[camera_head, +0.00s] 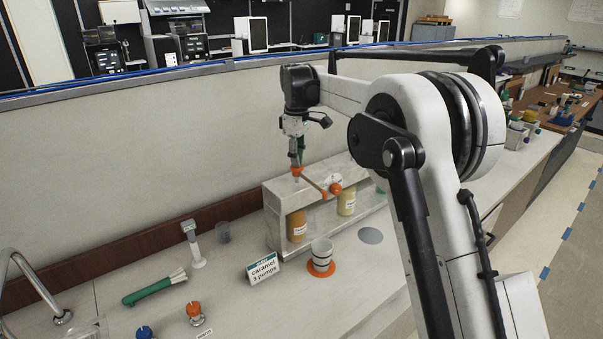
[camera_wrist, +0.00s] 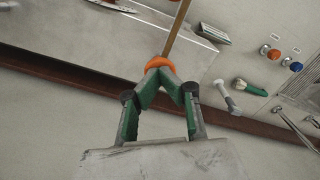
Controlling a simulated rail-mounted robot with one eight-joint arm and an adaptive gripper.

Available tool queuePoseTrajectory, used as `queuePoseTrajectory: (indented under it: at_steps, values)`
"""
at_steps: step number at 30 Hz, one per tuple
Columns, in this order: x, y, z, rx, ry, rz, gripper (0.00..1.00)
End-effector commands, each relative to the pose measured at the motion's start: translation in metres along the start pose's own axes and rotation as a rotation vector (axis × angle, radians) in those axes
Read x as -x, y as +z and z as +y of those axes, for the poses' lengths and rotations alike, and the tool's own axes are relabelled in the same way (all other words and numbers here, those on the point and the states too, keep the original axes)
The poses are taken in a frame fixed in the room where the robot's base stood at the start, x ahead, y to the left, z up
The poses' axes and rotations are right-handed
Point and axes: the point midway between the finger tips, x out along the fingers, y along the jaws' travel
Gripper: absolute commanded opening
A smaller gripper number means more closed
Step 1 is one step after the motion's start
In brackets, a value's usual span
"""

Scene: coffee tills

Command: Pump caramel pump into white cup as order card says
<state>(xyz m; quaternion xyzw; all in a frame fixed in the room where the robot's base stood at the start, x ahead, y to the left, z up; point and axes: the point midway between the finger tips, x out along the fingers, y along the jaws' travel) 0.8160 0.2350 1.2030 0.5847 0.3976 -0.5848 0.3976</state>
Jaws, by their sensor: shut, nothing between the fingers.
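The order card (camera_head: 263,269) reads "caramel 3 pumps". The white cup (camera_head: 321,252) with dark bands stands upright on an orange coaster (camera_head: 321,268) in front of the pump rack (camera_head: 277,236). An amber bottle (camera_head: 297,226) and a pale yellow bottle (camera_head: 346,203) stand in the rack; their labels are too small to read. My gripper (camera_head: 296,165) is shut and points down at the orange pump head (camera_head: 298,172) above the amber bottle. In the wrist view its fingertips meet at the orange head (camera_wrist: 158,63), from which a thin tan spout runs; contact is unclear.
A second orange pump head (camera_head: 335,188) is close to the right. A grey disc (camera_head: 370,236) lies right of the cup. A green-handled brush (camera_head: 155,287), a white upright tool (camera_head: 194,249) and a clear cup (camera_head: 223,233) are left. A low wall stands behind.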

Motion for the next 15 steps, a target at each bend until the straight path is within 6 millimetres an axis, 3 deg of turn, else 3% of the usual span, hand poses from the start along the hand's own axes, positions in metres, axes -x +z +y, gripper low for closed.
queuePoseTrajectory:
  at_steps: [15]
  values:
    - [0.028, 0.000, 0.000, 0.000, 0.000, 0.000, 0.00]
